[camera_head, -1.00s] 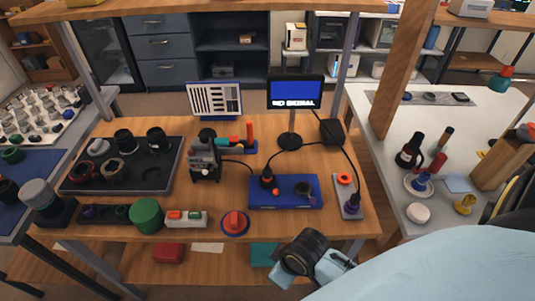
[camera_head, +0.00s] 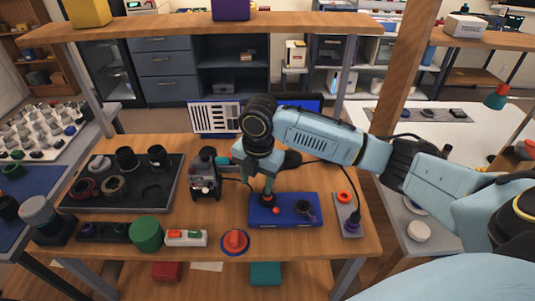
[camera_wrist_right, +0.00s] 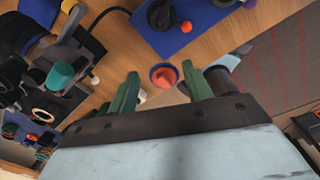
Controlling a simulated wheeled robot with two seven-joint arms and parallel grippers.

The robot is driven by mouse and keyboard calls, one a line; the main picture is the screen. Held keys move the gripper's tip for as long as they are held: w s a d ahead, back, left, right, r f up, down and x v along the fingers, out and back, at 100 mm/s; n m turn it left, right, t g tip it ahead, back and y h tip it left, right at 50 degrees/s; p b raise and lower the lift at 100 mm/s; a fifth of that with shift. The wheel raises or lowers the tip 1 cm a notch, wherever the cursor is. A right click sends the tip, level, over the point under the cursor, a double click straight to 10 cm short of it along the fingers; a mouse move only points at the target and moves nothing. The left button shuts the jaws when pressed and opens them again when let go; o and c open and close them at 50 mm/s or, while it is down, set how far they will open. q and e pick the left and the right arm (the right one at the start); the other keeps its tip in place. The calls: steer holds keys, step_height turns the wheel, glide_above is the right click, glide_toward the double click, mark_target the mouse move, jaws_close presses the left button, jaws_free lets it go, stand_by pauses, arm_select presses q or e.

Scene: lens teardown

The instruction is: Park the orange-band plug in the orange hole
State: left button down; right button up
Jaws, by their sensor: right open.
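The blue board (camera_head: 288,219) lies at the front middle of the bench and also shows in the wrist view (camera_wrist_right: 208,33). The orange-ringed hole (camera_head: 344,197) is on a grey plate (camera_head: 342,216) right of the board and looks empty.
An orange knob on a blue disc (camera_head: 235,241) sits left of the board. A tester (camera_head: 204,180) and a grey tray (camera_head: 126,190) stand farther left. Cables run behind the board to the plate. My right arm covers much of the monitor.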

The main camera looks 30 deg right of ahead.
steer(key=w+d+r+n, duration=0.2)
steer(key=d+r, duration=0.2)
steer(key=d, duration=0.1)
steer(key=f, duration=0.4)
steer(key=f+b, duration=0.1)
steer(key=f, duration=0.7)
steer(key=shift+a+f, duration=0.3)
steer(key=shift+f, duration=0.1)
jaws_close()
steer(key=shift+r+p, duration=0.95)
stand_by(0.7)
steer(key=shift+r+p, duration=2.15)
steer(key=shift+p, duration=0.25)
